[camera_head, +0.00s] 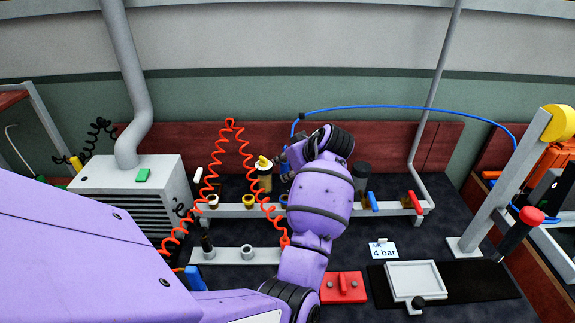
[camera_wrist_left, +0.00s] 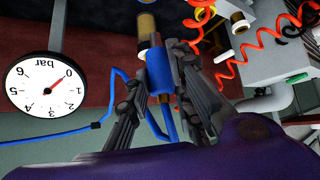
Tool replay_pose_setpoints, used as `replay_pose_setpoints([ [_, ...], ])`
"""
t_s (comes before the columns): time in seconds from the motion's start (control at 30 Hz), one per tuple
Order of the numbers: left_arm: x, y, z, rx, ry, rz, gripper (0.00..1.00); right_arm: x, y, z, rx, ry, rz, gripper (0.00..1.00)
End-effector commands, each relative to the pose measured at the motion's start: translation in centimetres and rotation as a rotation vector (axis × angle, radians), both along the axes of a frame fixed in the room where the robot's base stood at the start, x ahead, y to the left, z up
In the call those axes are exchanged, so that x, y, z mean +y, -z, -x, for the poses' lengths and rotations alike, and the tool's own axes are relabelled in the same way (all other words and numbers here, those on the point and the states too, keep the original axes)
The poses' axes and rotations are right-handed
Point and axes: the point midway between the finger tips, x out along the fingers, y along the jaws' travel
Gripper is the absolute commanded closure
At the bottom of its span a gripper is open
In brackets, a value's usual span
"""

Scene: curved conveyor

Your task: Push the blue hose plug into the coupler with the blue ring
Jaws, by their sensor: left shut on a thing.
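My left gripper (camera_wrist_left: 166,62) is shut on the blue hose plug (camera_wrist_left: 158,72) in the left wrist view. The plug has a blue body, and a blue hose trails from its rear. A grey and brass piece (camera_wrist_left: 147,24) lies in line ahead of it; I cannot tell whether this is the plug's nose or a coupler. In the head view the left gripper (camera_head: 288,158) is over the coupler rail (camera_head: 330,209), largely hidden by my purple wrist. The coupler with the blue ring is not clearly visible. My right gripper is not in view.
A red coiled hose (camera_head: 212,165) hangs nearby. The blue hose (camera_head: 420,108) arcs right. Blue (camera_head: 373,202) and red (camera_head: 414,202) valve handles are right. A gauge (camera_wrist_left: 45,85) reads near zero.

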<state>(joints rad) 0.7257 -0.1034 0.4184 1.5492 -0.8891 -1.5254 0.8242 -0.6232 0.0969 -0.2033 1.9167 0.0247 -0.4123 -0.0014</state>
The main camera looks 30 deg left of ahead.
Motion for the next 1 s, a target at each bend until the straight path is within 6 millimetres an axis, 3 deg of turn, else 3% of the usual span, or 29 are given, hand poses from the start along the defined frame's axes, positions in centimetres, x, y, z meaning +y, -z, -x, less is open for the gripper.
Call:
replay_pose_setpoints([
  [0.27, 0.0, 0.3, 0.0, -0.002, -0.001, 0.001, 1.0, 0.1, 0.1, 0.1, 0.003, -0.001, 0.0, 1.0],
  [0.8, 0.1, 5.0, 0.1, 0.003, -0.001, 0.001, 1.0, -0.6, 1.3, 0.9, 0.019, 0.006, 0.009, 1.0],
  [1.0, 0.1, 5.8, 0.0, -0.001, -0.001, 0.0, 1.0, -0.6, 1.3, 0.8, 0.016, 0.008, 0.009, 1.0],
])
